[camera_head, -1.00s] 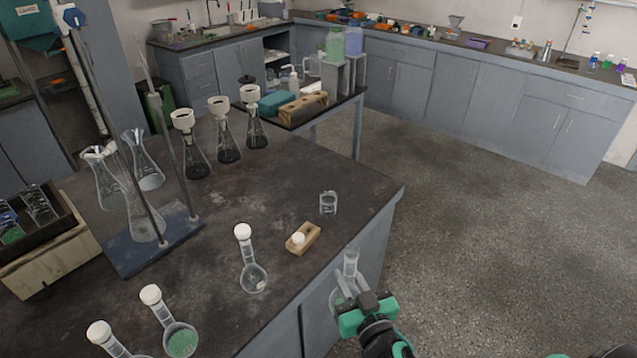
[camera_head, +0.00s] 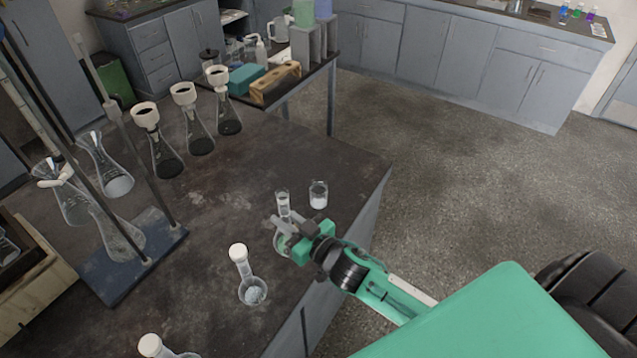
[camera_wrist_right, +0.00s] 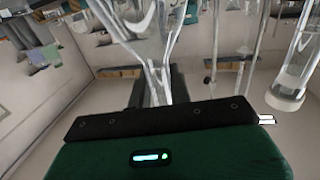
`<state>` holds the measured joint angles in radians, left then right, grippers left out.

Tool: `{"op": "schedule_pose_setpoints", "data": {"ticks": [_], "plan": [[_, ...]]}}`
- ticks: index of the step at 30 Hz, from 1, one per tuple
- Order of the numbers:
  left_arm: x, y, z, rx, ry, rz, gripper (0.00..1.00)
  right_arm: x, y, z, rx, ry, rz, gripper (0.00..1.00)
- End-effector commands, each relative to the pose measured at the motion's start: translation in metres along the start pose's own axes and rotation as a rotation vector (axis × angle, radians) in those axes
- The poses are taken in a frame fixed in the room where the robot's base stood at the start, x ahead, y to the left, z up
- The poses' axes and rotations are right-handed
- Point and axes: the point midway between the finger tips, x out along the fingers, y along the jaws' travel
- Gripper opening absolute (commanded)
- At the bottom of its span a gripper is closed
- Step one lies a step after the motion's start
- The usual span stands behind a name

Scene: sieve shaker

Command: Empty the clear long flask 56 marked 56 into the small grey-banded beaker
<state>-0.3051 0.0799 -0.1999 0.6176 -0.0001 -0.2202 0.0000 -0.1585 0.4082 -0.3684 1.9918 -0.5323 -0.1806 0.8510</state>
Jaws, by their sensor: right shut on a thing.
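In the right wrist view, clear glass (camera_wrist_right: 150,45) stands between the fingers. My left gripper is not in view.
A white-stoppered flask (camera_head: 252,290) with pale contents stands in front left, another (camera_head: 151,346) at the bottom edge. Several funnel-topped conical flasks (camera_head: 198,135) stand behind. A blue-based stand (camera_head: 150,265) is at left. The dark table (camera_head: 265,170) is clear toward its far right corner.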

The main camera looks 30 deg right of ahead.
Motion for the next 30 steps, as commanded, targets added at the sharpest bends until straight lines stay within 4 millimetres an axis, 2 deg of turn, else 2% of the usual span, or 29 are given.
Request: {"op": "schedule_pose_setpoints", "data": {"ticks": [1,9,18,24,30], "plan": [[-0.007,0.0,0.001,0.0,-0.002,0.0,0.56,0.007,0.004,-0.005,-0.006,0.0,-0.018,0.0],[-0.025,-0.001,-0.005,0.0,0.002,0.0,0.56,0.037,0.026,-0.012,-0.009,-0.004,-0.103,0.0],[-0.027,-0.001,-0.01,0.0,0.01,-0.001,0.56,0.068,0.073,0.001,-0.011,-0.001,-0.155,0.0],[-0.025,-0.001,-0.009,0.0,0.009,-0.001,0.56,0.079,0.099,0.006,-0.012,0.009,-0.163,0.0],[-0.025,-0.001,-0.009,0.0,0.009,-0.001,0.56,0.083,0.108,0.008,-0.01,0.013,-0.165,0.0]]}}
